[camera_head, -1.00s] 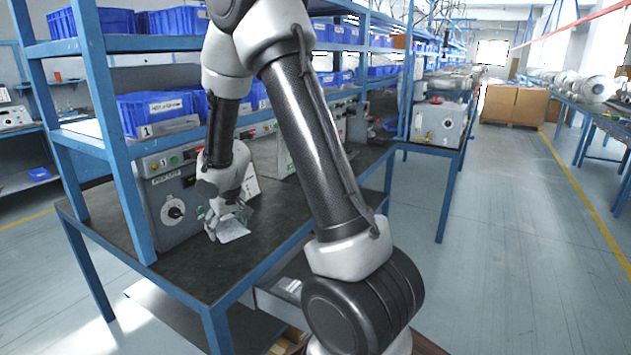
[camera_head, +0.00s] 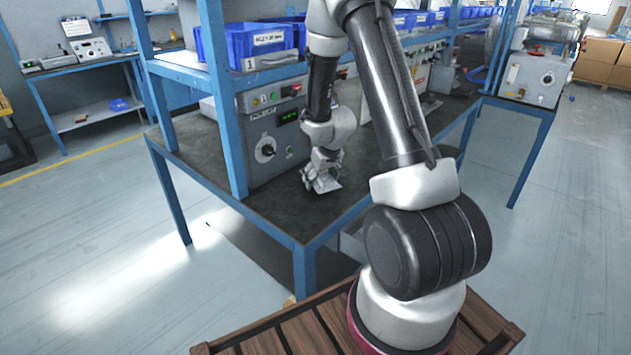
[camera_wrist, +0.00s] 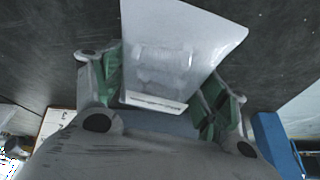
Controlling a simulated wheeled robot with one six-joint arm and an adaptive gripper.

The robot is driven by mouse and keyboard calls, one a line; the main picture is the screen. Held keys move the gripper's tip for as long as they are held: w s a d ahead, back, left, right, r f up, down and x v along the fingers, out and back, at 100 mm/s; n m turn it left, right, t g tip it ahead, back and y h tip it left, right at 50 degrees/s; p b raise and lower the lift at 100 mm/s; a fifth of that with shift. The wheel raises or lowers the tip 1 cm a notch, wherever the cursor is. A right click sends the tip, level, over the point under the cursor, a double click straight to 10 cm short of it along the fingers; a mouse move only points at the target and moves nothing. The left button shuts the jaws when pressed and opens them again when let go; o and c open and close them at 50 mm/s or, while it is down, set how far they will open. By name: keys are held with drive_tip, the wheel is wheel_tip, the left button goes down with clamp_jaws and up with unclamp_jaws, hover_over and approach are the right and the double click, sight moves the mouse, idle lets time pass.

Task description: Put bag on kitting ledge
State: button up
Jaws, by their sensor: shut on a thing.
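The bag is a flat, pale, partly see-through packet with a printed label strip. It fills the upper middle of the wrist view (camera_wrist: 190,35) and shows small in the head view (camera_head: 329,186). My gripper (camera_head: 320,180) is shut on the bag near the label end; its green-padded fingers sit on either side of the bag in the wrist view (camera_wrist: 165,100). The gripper points down, low over the dark bench top (camera_head: 290,215). I cannot tell whether the bag touches the bench top. I cannot make out which surface is the kitting ledge.
A grey control box (camera_head: 265,150) with a knob stands on the bench left of my gripper. A blue bin (camera_head: 240,45) sits on the shelf above. A blue upright (camera_head: 222,110) rises at the bench's left. The bench's front corner is bare.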

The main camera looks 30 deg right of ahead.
drive_tip(key=shift+f, duration=0.55)
drive_tip(key=o, duration=1.3)
drive_tip(key=shift+f, duration=0.15)
drive_tip(key=v, duration=1.2)
drive_tip(key=s+d+r+m+t+h, duration=0.15)
drive_tip(key=s+r, duration=0.25)
drive_tip(key=r, duration=0.5)
drive_tip(key=s+d+r+n+g+h, duration=0.1)
drive_tip(key=s+d+r+h, duration=0.15)
drive_tip(key=r, duration=0.55)
drive_tip(key=s+a+r+y, duration=0.1)
drive_tip(key=s+a, duration=0.2)
drive_tip(key=s, duration=0.3)
drive_tip(key=s+a+r+y, duration=0.1)
drive_tip(key=s+a+r, duration=0.1)
drive_tip(key=s+a, duration=0.2)
drive_tip(key=s+a+r+n+g+y, duration=0.1)
drive_tip(key=s+a, duration=0.3)
drive_tip(key=s, duration=0.5)
drive_tip(key=shift+s+a+r+y, duration=0.15)
drive_tip(key=shift+s+r+y, duration=0.1)
drive_tip(key=shift+s+y, duration=0.25)
